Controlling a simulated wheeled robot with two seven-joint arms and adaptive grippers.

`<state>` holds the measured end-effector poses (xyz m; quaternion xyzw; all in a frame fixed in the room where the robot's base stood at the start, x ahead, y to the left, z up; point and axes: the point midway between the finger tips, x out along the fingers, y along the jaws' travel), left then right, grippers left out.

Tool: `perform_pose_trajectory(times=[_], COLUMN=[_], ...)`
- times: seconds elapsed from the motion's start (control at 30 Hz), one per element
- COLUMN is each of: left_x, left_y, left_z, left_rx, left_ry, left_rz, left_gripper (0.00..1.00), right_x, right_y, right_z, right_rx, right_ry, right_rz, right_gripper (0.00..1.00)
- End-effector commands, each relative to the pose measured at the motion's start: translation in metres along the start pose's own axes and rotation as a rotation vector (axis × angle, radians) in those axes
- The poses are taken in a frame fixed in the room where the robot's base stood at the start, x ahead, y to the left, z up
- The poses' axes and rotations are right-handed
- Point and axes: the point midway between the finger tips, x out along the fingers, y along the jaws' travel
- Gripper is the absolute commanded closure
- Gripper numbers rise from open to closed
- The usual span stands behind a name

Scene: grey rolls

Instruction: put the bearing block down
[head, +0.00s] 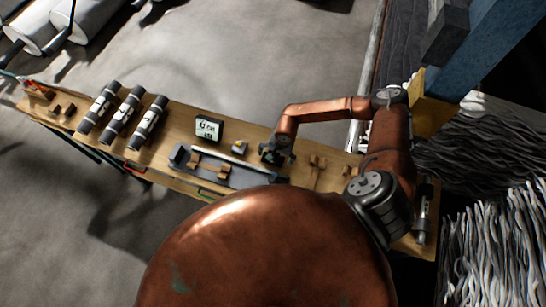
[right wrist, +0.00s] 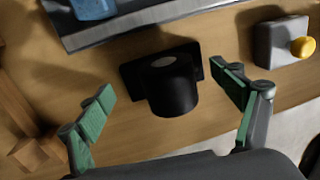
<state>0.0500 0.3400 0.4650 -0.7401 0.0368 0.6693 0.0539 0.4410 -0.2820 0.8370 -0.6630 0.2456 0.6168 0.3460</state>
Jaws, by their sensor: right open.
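The black bearing block (right wrist: 172,92), a round body with a flat flange and a pale top spot, is on the wooden bench top (right wrist: 130,125) in the right wrist view. My right gripper (right wrist: 166,90) is open, with its green-padded fingers on either side of the block and gaps between them and it. In the head view my right gripper (head: 276,154) is low over the bench, right of the grey tray (head: 238,178); the block cannot be made out clearly there. My left gripper is not in view.
A grey box with a yellow button (right wrist: 284,42) stands close to the right finger in the wrist view. Wooden pieces (head: 316,162) stand right of the gripper. A small display (head: 208,128) and several dark-capped rolls (head: 147,123) are farther left on the bench.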

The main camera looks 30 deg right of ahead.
Motion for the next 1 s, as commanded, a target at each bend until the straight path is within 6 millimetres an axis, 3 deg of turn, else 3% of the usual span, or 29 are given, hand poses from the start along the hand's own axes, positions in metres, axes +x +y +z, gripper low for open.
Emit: perform_pose_trajectory(times=[0.13, 1.0], left_x=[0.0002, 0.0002], left_y=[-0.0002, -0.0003], left_z=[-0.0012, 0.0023], left_rx=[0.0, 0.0], left_ry=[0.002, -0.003], left_rz=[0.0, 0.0], left_gripper=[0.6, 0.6], right_x=[-0.0001, -0.0005], right_y=[0.0002, -0.0008], right_z=[0.0, 0.0001], right_rx=[0.0, 0.0], right_ry=[0.0, 0.0], right_rz=[0.0, -0.002], right_gripper=[0.17, 0.76])
